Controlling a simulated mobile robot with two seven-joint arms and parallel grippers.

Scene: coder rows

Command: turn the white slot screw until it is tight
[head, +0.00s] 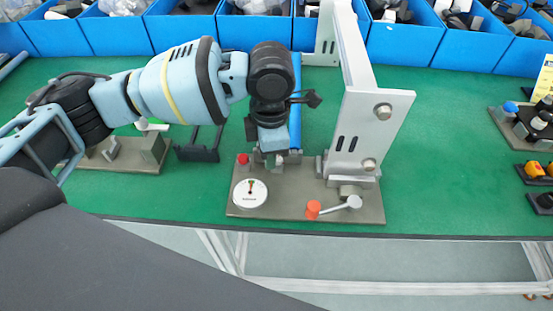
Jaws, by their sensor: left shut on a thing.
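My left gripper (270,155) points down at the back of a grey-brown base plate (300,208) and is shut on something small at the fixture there. The fingers and wrist hide most of what they hold. I cannot make out the white slot screw clearly; it is probably hidden at the fingertips. A round white dial (250,193) with a small red and green mark lies on the plate in front of the gripper. My right gripper is not in view.
A tall white bracket (362,125) with bolts stands right of the gripper. An orange-knobbed lever (340,205) and a red button (242,159) are on the plate.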

